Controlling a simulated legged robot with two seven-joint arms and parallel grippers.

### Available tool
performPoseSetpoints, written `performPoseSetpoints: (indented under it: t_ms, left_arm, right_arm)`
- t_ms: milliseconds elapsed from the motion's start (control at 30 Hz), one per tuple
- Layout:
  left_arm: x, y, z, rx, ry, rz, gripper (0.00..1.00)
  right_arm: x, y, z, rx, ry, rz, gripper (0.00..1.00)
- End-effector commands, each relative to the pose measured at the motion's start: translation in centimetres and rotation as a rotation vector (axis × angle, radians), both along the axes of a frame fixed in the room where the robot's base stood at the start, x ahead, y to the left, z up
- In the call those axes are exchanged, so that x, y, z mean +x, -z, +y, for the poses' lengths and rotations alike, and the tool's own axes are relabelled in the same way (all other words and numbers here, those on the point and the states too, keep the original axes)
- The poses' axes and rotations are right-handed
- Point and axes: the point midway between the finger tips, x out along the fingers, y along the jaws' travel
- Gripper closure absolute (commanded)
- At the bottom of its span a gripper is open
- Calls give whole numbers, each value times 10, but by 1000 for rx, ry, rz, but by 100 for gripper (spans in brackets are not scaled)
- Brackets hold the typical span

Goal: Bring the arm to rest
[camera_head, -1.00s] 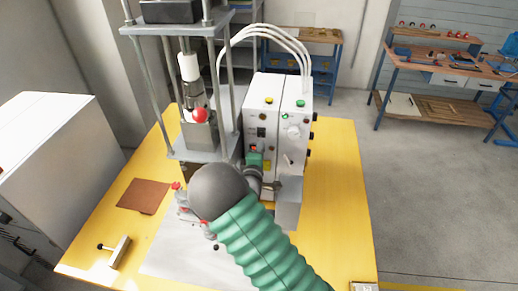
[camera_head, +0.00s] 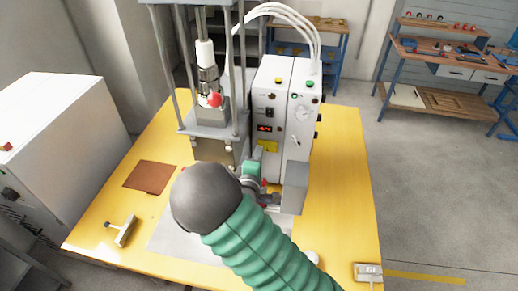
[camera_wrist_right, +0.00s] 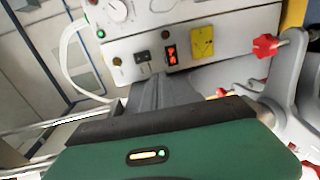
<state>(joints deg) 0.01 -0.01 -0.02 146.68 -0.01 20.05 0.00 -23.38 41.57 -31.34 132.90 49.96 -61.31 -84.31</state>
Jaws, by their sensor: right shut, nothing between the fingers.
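My right arm, with a green ribbed sleeve and a dark round joint, comes in from the bottom of the head view. Its gripper (camera_head: 258,153) is shut and empty, in front of the white control box (camera_head: 300,140). In the right wrist view the grey fingers (camera_wrist_right: 162,88) are together and point at the box's front panel (camera_wrist_right: 150,62), below its switches and lit red display. No gap shows between the fingertips. The dark joint hides part of the table and the fixture behind it. My left gripper is not in view.
The welding press (camera_head: 212,125) with metal columns stands left of the box. A grey fixture with red knobs (camera_wrist_right: 266,46) is close on the wrist view's right. A brown sheet (camera_head: 150,179) and a small clamp-like tool (camera_head: 124,232) lie on the yellow table (camera_head: 345,200). The table's right side is mostly clear.

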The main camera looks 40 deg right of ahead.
Motion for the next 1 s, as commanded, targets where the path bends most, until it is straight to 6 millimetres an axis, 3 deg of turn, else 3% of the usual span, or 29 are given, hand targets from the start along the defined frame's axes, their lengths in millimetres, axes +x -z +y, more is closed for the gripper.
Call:
performPoseSetpoints:
  t_ms: [167, 267, 367, 467, 533, 633, 700, 800, 1000]
  left_arm:
    - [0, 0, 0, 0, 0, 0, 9]
    - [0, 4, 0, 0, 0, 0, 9]
    - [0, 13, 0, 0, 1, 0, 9]
    - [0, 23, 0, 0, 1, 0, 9]
    - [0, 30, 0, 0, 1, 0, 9]
    - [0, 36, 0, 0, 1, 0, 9]
    - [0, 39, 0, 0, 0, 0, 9]
    - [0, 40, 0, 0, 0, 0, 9]
    - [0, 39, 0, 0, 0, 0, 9]
  right_arm:
    - [-1, 2, -6, 10, 2, 0, 100]
    - [1, 21, 2, 143, -15, -15, 100]
    - [0, 64, 43, 504, -46, -32, 100]
    - [-18, 99, 119, 959, -33, 6, 100]
    - [-49, 110, 168, 1209, 31, 82, 100]
    - [-103, 112, 209, 1394, 174, 203, 100]
    - [-134, 111, 218, 1429, 274, 258, 100]
    - [-159, 108, 220, 1431, 364, 295, 100]
    - [-166, 108, 217, 1432, 391, 305, 100]
